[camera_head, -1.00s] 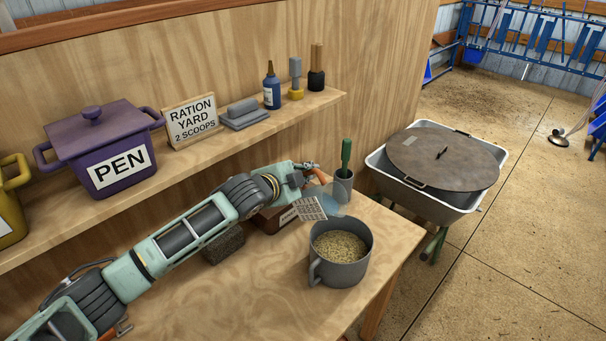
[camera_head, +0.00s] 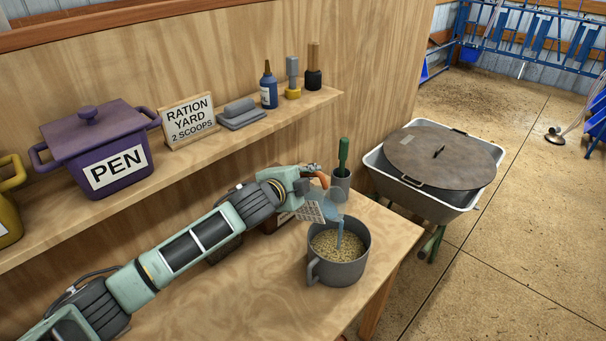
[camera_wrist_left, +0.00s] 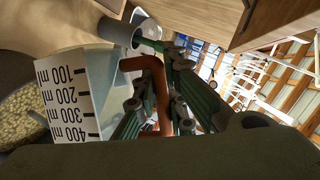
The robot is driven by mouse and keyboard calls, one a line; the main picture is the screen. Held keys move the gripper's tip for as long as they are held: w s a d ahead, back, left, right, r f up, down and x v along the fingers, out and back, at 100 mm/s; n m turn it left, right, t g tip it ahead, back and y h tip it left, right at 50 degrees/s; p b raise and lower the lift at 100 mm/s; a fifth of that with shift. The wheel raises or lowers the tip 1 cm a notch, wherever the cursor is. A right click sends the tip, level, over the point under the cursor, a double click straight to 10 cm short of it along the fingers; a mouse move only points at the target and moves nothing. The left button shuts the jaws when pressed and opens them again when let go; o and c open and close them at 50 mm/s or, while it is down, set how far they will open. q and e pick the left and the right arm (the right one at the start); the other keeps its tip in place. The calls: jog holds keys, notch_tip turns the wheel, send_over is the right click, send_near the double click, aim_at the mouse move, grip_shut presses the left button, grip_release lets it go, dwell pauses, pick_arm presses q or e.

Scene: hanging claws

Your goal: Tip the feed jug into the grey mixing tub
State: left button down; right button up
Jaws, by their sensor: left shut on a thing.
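The feed jug (camera_head: 311,211) is a clear measuring jug with a white scale panel and an orange-brown handle. My left gripper (camera_head: 312,176) is shut on the handle and holds the jug tilted above the workbench. A blue stream runs from the jug down into the grey mixing tub (camera_head: 333,272), a round pot with a side handle and pale grain inside. In the left wrist view the jug's scale panel (camera_wrist_left: 72,100) is at left, with the gripper's fingers (camera_wrist_left: 165,98) around the handle. The tub's grain (camera_wrist_left: 22,115) shows at the left edge. My right gripper is out of view.
A small grey cup (camera_head: 341,184) with a green-handled tool stands behind the tub. A brown box is partly hidden behind my arm. The shelf above holds a purple PEN pot (camera_head: 112,165), a sign (camera_head: 188,121) and bottles. A lidded barrow (camera_head: 430,190) stands right of the bench.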

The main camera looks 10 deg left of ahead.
aim_at(314, 188)
pick_arm(q)
jog(key=shift+d, duration=0.1)
dwell(0.3)
jog(key=shift+s+d+r+m+t, duration=0.1)
jog(key=shift+s+d+m+t, duration=0.25)
jog(key=shift+m, duration=0.15)
jog(key=shift+s+d+m+y+b, duration=0.3)
jog(key=shift+d+m+b, duration=0.1)
jog(key=shift+b, duration=0.1)
dwell(0.4)
jog(key=shift+d, duration=0.2)
jog(key=shift+s+d+f+m+t+b, duration=0.25)
jog(key=shift+m+t+b, duration=0.1)
jog(key=shift+m+t, duration=0.1)
jog(key=shift+r, duration=0.1)
